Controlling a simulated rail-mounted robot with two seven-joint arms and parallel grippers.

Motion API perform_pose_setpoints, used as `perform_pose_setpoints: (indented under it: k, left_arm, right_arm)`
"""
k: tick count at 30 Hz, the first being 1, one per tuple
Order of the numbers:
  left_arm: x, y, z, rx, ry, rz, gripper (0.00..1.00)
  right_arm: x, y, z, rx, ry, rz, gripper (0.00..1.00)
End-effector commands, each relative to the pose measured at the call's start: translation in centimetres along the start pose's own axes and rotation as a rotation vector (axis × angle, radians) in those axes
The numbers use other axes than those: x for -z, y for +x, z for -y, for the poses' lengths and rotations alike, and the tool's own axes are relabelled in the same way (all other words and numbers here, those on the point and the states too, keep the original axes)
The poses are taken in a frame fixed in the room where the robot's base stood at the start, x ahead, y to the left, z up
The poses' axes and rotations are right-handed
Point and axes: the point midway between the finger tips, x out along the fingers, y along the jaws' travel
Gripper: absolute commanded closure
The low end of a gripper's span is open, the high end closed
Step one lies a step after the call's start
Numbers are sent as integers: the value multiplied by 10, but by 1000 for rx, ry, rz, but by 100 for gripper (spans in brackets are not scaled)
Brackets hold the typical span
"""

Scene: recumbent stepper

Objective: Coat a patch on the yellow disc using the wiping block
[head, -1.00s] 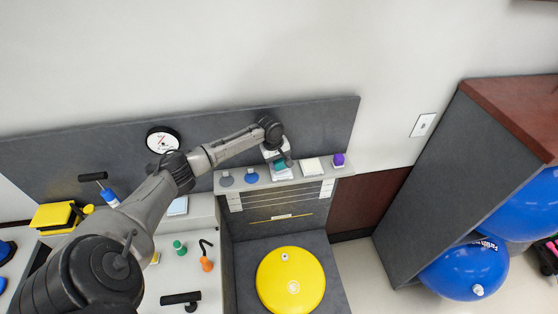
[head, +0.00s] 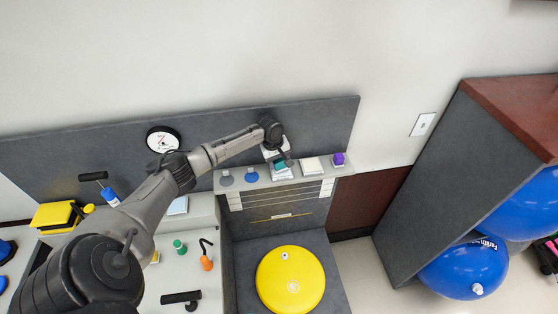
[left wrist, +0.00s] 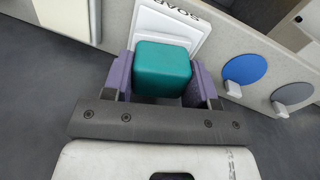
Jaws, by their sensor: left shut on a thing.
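My left gripper (head: 279,163) is over the grey shelf at the back. In the left wrist view the left gripper (left wrist: 161,80) is shut on a teal block (left wrist: 162,69), with a purple finger on each side. This block, which I take for the wiping block, also shows in the head view (head: 280,165). A white tray marked SOAP (left wrist: 175,22) is behind it. My right gripper is not in view.
On the shelf (head: 240,181) stand a grey disc (head: 226,178), a blue disc (head: 251,175), a white block (head: 312,166) and a purple item (head: 338,159).

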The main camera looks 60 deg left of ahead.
Motion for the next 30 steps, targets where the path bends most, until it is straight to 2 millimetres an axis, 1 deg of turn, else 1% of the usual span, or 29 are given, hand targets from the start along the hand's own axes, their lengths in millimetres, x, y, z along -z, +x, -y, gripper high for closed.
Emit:
perform_pose_setpoints:
  k: [16, 30]
  left_arm:
    - [0, 0, 0, 0, 0, 0, 66]
    - [0, 1, 1, 1, -1, 0, 66]
  right_arm:
    - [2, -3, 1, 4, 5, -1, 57]
    - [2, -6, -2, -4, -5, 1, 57]
